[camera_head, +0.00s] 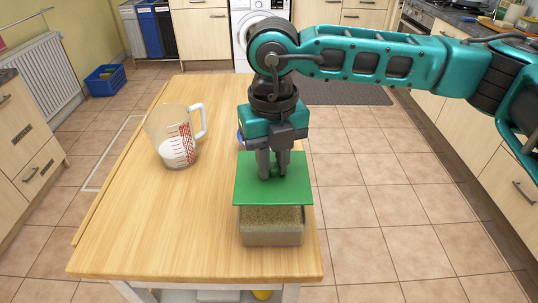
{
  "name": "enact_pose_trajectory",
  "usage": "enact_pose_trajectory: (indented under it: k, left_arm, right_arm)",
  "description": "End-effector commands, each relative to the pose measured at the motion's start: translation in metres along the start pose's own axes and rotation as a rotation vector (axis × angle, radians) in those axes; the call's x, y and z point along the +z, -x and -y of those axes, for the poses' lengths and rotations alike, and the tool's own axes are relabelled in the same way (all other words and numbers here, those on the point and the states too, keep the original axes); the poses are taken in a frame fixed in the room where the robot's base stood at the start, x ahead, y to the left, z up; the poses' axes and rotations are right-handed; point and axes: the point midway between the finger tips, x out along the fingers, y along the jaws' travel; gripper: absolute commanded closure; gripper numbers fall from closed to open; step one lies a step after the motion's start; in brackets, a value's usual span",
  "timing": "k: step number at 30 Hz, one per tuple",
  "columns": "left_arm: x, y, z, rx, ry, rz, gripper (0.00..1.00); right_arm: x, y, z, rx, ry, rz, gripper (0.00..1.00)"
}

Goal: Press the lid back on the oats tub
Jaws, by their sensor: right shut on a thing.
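The oats tub (272,234) is a clear, squarish box filled with brownish oats, near the front right of the wooden table. The flat green lid (250,192) is over the rear part of the tub, and the oats show in front of its front edge. The lid looks raised above the tub, though the gap is hard to judge. My right gripper (273,176) points down and is shut on the lid near its middle; the fingertips hide what they grip. My left gripper is not in view.
A clear measuring jug (180,145) with white contents and red markings stands on the table's left side. A small blue thing (240,137) is mostly hidden behind my right gripper. The wooden table (150,225) is bare at front left.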

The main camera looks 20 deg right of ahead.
Motion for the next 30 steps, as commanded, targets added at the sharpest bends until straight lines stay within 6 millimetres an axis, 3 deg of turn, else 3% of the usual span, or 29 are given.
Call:
enact_pose_trajectory:
  k: [15, 30]
  left_arm:
    - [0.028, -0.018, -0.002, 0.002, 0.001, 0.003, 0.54]
    - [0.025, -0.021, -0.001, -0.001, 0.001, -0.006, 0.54]
  right_arm:
    - [0.0, -0.05, 0.0, 0.0, 0.001, -0.001, 1.0]
    - [0.0, -0.052, 0.0, 0.001, 0.001, 0.0, 1.0]
